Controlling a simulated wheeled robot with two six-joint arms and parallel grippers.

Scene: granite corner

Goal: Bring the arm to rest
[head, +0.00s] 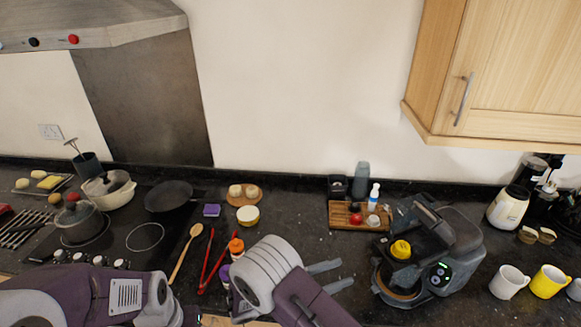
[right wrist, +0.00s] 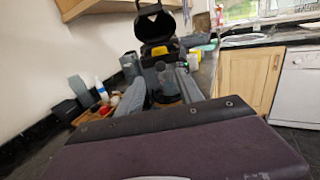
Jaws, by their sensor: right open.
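My right gripper (head: 336,276) reaches in from the bottom middle of the head view. My left arm (head: 90,298) lies along the bottom left of the head view, over the front of the hob. Its fingers do not show.
A wooden tray (head: 345,222) with small items stands behind the right gripper. Bottles (head: 236,246), red tongs and a wooden spoon (head: 187,255) lie left of it. Pots and a pan (head: 168,196) are on the hob. Mugs (head: 508,282) stand at right. Bare counter (head: 300,222) lies mid-back.

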